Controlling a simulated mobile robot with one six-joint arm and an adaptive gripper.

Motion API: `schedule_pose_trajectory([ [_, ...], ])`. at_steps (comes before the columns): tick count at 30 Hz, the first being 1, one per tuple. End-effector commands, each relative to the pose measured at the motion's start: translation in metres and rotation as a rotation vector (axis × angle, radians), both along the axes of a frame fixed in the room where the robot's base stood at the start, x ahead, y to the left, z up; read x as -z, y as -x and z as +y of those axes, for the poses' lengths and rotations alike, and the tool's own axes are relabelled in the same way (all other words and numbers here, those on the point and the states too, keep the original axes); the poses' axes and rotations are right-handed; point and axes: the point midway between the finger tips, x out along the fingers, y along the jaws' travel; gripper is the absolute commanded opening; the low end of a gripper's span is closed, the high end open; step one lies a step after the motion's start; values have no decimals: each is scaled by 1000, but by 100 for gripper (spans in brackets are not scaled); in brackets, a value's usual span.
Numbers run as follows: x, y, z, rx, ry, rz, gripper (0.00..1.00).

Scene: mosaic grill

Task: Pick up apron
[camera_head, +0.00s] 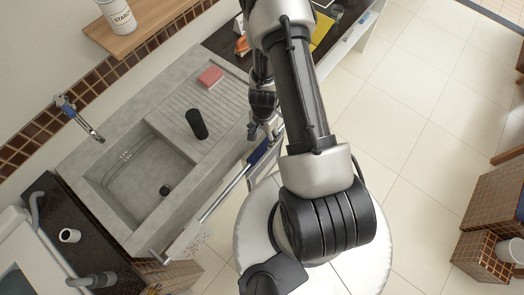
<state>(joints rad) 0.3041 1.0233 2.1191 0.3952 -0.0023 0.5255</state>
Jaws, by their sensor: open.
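A small patch of dark blue (259,153), which may be the apron, shows at the upper end of the metal rail along the counter front. Most of it is hidden behind my arm, so I cannot make out its full shape. My gripper (266,131) is open and points down just above this blue patch, beside the counter's front edge. Its fingers are small and partly covered by my wrist. I cannot tell whether they touch the blue patch. Nothing is seen held between them.
A grey stone sink counter (110,168) fills the left, with a black cylinder (197,124) and a pink sponge (210,77) on it. The metal rail (226,192) runs along its front. A white cup (70,235) stands lower left.

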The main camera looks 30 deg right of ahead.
Motion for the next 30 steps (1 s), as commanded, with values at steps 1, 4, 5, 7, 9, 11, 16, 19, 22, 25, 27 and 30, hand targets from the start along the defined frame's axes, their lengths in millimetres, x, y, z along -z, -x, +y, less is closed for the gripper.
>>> schedule_pose_trajectory([
  [1,7,0,0,1,0,0,58],
  [4,19,0,0,0,-1,0,58],
  [5,23,0,0,0,-1,1,58],
  [7,33,0,0,-1,-1,1,58],
  [9,43,0,0,-1,-1,1,58],
  [11,52,0,0,-1,-1,1,58],
  [16,76,0,0,-2,-1,1,58],
  [19,90,0,0,-2,-1,1,58],
  [22,104,0,1,-2,-2,2,58],
  [25,115,0,0,-2,-1,1,58],
  [27,120,0,0,-2,-1,0,58],
  [30,122,0,1,-2,-1,0,58],
])
